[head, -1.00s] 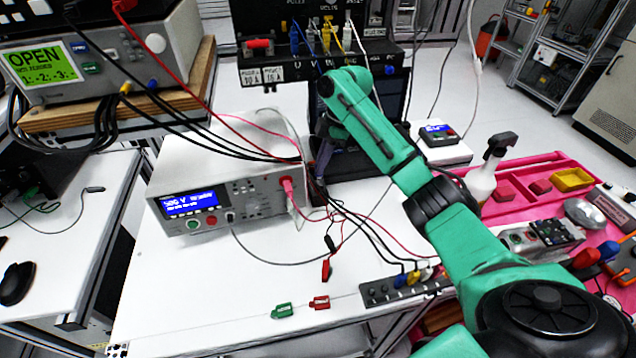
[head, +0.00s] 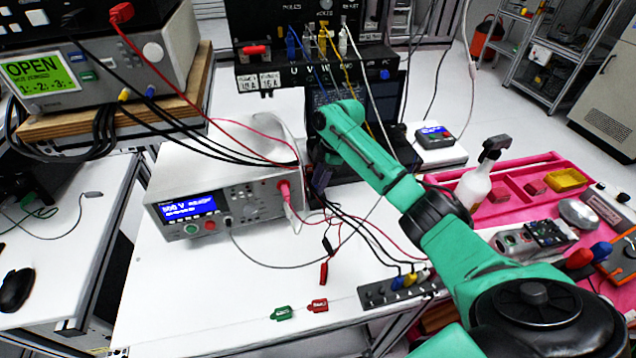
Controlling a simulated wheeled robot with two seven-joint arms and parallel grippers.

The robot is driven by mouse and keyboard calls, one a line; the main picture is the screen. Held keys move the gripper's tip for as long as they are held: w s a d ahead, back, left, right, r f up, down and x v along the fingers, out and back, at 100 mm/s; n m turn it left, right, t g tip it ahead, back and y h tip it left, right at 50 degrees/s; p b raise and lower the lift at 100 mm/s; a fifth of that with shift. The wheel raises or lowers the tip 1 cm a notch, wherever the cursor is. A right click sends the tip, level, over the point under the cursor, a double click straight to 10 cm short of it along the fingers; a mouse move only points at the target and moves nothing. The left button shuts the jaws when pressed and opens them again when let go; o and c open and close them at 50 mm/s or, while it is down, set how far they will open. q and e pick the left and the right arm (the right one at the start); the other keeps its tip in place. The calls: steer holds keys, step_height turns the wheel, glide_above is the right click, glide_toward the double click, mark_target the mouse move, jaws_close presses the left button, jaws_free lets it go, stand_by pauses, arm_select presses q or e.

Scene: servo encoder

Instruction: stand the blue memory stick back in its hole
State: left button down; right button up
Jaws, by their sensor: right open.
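A dark block with a row of holes (head: 375,294) lies at the front edge of the white bench. Small blue (head: 397,283), yellow (head: 410,279) and white pieces stand along its back side, near the cable ends. I cannot tell whether the blue piece is the memory stick, and no loose blue stick shows clearly. My right gripper (head: 319,182) hangs at the end of the green arm, behind the block, just right of the grey tester. It is open, small and partly hidden by my arm. No stick shows in it. My left gripper is out of view.
The grey tester (head: 172,182) stands on the bench, with red and black cables trailing from it. A green tag (head: 282,313) and a red tag (head: 317,305) lie in front. A spray bottle (head: 474,185) and a pink tray (head: 513,182) are at right. The bench's front left is bare.

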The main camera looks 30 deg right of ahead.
steer(key=b+v, duration=0.1)
steer(key=v, duration=1.1)
steer(key=shift+b, duration=0.3)
